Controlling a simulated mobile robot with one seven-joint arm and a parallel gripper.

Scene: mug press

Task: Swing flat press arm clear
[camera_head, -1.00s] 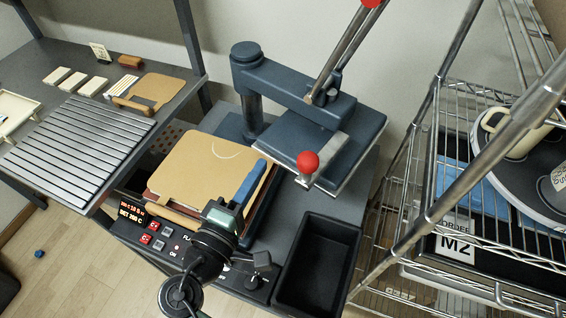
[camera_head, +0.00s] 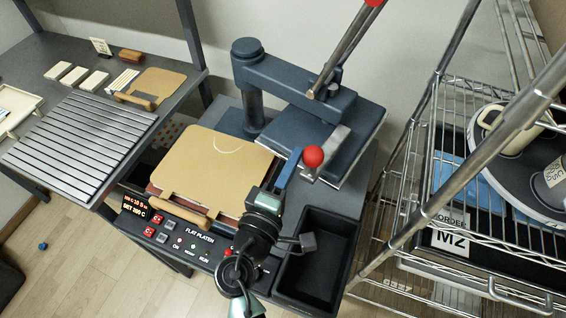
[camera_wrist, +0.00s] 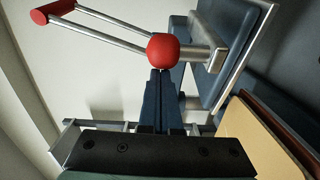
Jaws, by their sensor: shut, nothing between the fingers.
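The flat press arm (camera_head: 283,81) is dark blue and reaches right from its post, with the flat heating head (camera_head: 330,146) at its end. The head stands to the right of the tan board (camera_head: 213,165) on the platen. A red ball knob (camera_head: 313,156) sticks out from the head's front on a metal stem. My gripper (camera_head: 290,165) is shut and empty, its blue fingers just left of the knob. In the wrist view the shut fingertips (camera_wrist: 158,75) meet the underside of the red knob (camera_wrist: 163,52); whether they press on it I cannot tell.
A black bin (camera_head: 312,262) sits right of the control panel (camera_head: 185,238). A wire rack (camera_head: 465,225) with mugs stands at the right. A slatted rack (camera_head: 78,145) lies on the left table. The lever bars (camera_head: 345,50) rise above the press arm.

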